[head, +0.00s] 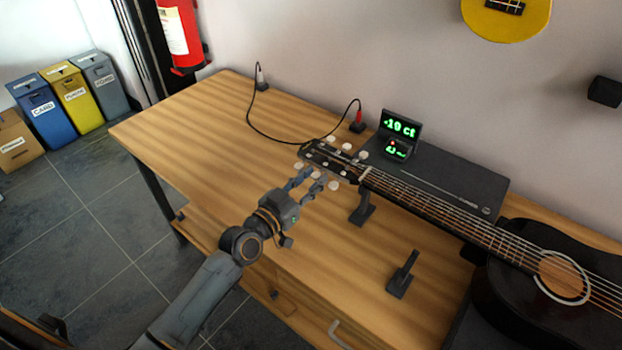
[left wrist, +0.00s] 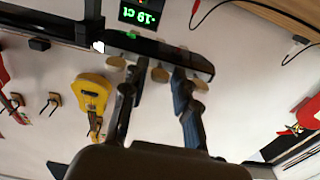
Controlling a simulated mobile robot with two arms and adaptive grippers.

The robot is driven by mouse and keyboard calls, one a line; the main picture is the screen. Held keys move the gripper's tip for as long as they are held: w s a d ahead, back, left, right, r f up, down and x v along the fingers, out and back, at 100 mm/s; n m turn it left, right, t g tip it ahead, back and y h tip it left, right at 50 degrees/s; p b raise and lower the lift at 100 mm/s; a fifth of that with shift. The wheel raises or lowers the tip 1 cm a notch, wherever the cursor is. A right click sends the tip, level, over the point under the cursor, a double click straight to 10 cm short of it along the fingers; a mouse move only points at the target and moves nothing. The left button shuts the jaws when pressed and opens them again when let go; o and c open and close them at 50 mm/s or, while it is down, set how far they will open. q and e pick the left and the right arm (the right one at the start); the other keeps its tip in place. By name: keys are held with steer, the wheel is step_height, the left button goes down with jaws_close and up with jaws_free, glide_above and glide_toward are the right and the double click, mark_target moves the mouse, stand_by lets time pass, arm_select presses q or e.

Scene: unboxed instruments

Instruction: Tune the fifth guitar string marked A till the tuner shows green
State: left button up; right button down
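The black guitar (head: 440,207) lies face up, its headstock (head: 330,155) pointing left over the table. Pale tuning pegs stick out along both sides of the headstock; no A mark is readable. My left gripper (head: 313,176) is at the near-side pegs, its fingers pointing at the headstock. In the left wrist view its fingers (left wrist: 157,88) are apart, with a peg (left wrist: 160,75) between and beyond the tips; contact cannot be told. The tuner (head: 400,127) shows -19 Ct in green digits; its screen also shows inverted in the left wrist view (left wrist: 139,15). My right gripper is out of view.
A neck stand (head: 362,208) and another small black stand (head: 403,275) are on the wooden table (head: 200,125). A cable loops from the table's back edge to a red plug (head: 357,122). The table's left part is clear.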

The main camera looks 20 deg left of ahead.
arm_select(q)
jaws_close()
steer(key=n+p, duration=0.1)
steer(key=n, duration=0.2)
steer(key=shift+n, duration=2.2)
steer(key=shift+o, duration=0.5)
jaws_free()
